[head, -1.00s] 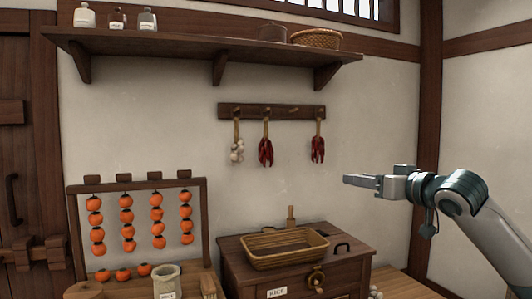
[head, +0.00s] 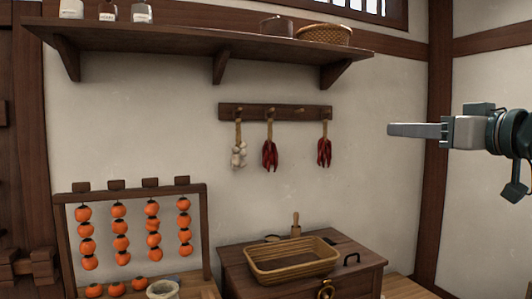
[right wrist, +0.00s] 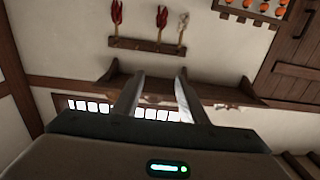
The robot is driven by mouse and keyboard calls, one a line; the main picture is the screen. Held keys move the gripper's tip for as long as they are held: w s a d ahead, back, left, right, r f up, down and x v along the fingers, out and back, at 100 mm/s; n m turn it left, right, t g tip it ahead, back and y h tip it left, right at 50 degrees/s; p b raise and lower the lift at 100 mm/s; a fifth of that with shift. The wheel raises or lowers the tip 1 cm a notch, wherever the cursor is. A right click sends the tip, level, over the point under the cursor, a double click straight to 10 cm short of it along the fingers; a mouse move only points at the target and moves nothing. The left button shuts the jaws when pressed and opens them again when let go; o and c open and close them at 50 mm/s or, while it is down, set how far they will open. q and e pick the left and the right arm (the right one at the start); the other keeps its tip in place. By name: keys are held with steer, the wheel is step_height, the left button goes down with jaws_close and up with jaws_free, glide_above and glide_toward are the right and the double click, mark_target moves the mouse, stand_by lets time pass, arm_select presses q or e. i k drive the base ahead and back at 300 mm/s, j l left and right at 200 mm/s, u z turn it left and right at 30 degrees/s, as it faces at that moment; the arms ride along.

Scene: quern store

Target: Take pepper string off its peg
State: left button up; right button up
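Two red pepper strings hang from a dark wooden peg rack (head: 290,112) on the wall, one near its middle (head: 270,155) and one at its right end (head: 324,152). A pale garlic string (head: 238,156) hangs at the left. A peg between the two pepper strings is bare. In the right wrist view, the scene is upside down, with the rack (right wrist: 146,45) and both pepper strings at the top. My right gripper (head: 390,130) is to the right of the rack, pointing left, clear of the strings. Its fingers (right wrist: 157,95) are apart and empty. My left gripper is out of view.
A shelf (head: 200,42) with jars and a basket (head: 323,34) juts out above the rack. Below stands a wooden chest (head: 345,275) with a shallow basket (head: 292,262) on top. A persimmon rack (head: 130,188) stands at lower left. Wall beside the rack is clear.

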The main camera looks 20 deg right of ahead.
mark_target(268, 158)
steer(key=i+j, duration=0.1)
steer(key=i, duration=0.75)
steer(key=i+j, duration=0.1)
steer(key=i, duration=0.75)
